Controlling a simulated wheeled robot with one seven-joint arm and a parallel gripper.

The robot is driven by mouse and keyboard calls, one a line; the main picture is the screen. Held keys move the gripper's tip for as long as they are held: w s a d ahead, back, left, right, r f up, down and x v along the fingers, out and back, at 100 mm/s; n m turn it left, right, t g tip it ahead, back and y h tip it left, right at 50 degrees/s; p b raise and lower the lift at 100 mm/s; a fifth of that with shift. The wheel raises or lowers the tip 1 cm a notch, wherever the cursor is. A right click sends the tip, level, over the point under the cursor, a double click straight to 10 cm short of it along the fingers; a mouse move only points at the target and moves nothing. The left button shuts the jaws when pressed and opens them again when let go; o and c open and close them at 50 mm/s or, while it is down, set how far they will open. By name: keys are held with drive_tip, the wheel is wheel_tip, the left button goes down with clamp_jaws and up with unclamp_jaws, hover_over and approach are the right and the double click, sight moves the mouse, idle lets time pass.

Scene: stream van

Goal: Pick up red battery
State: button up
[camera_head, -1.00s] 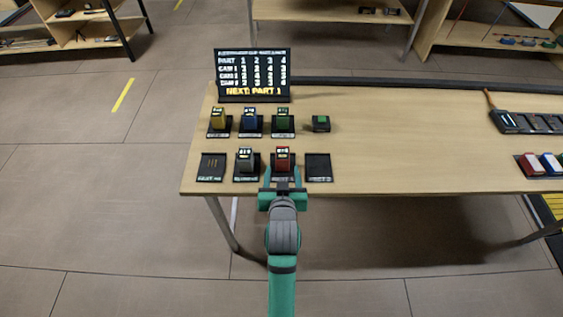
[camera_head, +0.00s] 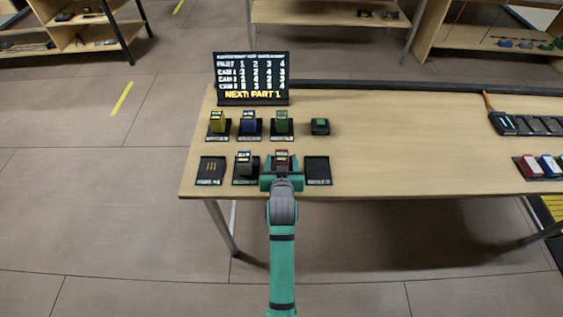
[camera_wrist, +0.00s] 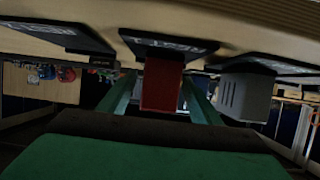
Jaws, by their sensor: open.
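The red battery (camera_head: 282,156) stands upright on a black base near the table's front edge, its lower part hidden behind my gripper. My gripper (camera_head: 281,172) is right in front of it and around it. In the wrist view, which looks upside down, the red battery (camera_wrist: 161,86) is between the two open green fingers of my gripper (camera_wrist: 160,98), with one finger on each side. Whether the fingers touch it cannot be told.
A grey battery (camera_head: 244,162) stands close to the left. An empty black base (camera_head: 318,170) lies to the right. Behind are yellow (camera_head: 217,121), blue (camera_head: 249,121) and green (camera_head: 282,121) batteries, a green-button box (camera_head: 320,126) and a sign board (camera_head: 251,78). The table's (camera_head: 420,140) middle is clear.

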drive_tip(key=c, duration=1.3)
drive_tip(key=shift+c, duration=0.4)
drive_tip(key=shift+r, duration=0.15)
